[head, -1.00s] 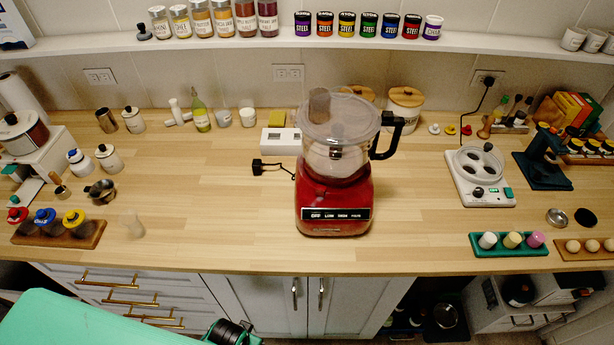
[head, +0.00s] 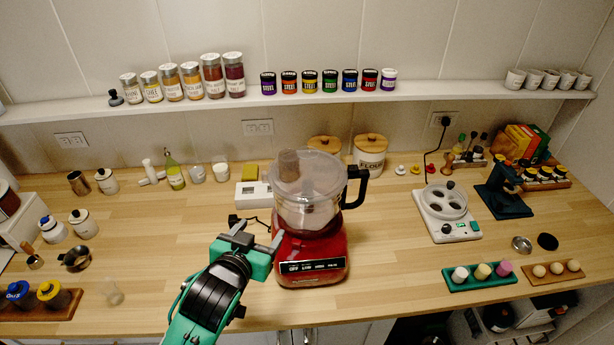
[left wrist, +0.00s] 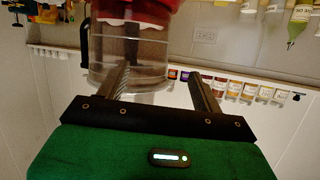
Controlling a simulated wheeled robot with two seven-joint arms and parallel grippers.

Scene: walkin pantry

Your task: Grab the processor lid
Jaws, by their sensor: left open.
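The food processor (head: 312,262) stands upright on the wooden counter, with a red base and a clear bowl. Its clear processor lid (head: 322,172) with a feed chute sits on the bowl, and a black handle is at the right. My left gripper (head: 261,230) is open and empty, in front and left of the bowl, apart from the lid. In the left wrist view, which is upside down, the clear bowl (left wrist: 125,70) lies beyond the left finger of my open gripper (left wrist: 162,82). My right gripper is not in view.
A white box (head: 252,194) and a black plug (head: 235,220) lie left of the processor. Canisters (head: 369,158) stand behind it. A white egg cooker (head: 446,217) is to the right. The shelf (head: 440,96) runs above.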

